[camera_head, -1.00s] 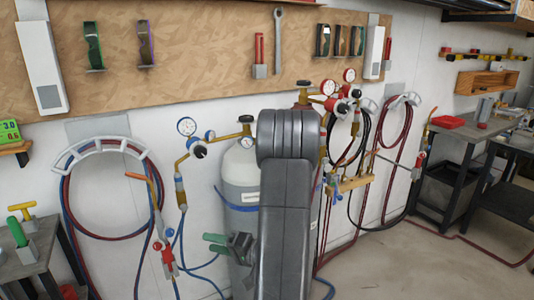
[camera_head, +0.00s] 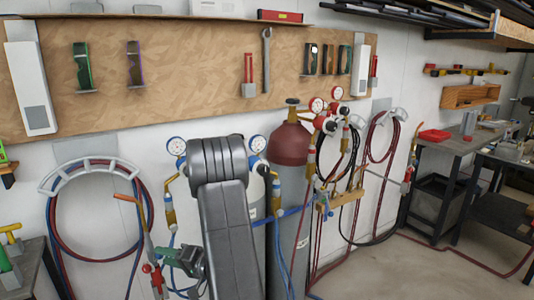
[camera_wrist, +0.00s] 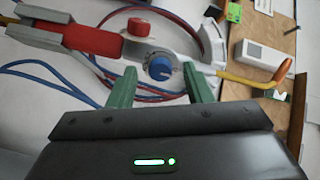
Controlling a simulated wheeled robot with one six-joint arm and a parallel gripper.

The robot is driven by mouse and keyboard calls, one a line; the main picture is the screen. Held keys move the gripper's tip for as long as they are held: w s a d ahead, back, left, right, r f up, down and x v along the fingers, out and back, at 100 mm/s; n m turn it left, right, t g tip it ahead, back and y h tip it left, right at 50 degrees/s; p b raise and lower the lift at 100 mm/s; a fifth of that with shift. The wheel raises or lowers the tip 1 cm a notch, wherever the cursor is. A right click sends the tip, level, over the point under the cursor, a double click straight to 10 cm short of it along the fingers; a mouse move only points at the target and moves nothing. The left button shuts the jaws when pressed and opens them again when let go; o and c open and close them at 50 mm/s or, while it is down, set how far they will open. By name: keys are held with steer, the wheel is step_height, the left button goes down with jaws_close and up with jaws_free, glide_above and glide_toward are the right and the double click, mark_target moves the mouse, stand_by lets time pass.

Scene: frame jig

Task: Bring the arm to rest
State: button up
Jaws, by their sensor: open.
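My gripper (camera_wrist: 160,70) shows at the lower middle of the wrist view, its two green fingers apart with nothing clearly held between them. Just beyond the fingertips is a torch handle with a blue knob (camera_wrist: 160,67) and a red part; I cannot tell whether the fingers touch it. In the head view my gripper (camera_head: 168,254) is low at left of centre, close to the hanging torch (camera_head: 155,277). My dark arm hides part of the wall and a cylinder behind it.
A dark red-topped gas cylinder (camera_head: 289,146) stands right of my arm, with gauges and hoses nearby. A hose hanger (camera_head: 91,165) is on the wall at left. A workbench (camera_head: 446,140) stands at right. Open floor (camera_head: 390,272) lies at lower right.

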steer(key=shift+w+a, duration=0.1)
steer(key=shift+a, duration=0.2)
steer(key=shift+d, duration=0.1)
steer(key=f+b+v, duration=0.1)
steer(key=v, duration=1.3)
steer(key=shift+n, duration=0.3)
steer(key=x, duration=1.4)
steer(key=shift+r, duration=0.2)
steer(key=shift+n+b, duration=0.9)
steer(key=n+b, duration=0.9)
steer(key=shift+t, duration=0.4)
steer(key=shift+r+n+b, duration=0.15)
steer(key=shift+n+b, duration=0.5)
steer(key=shift+n, duration=0.35)
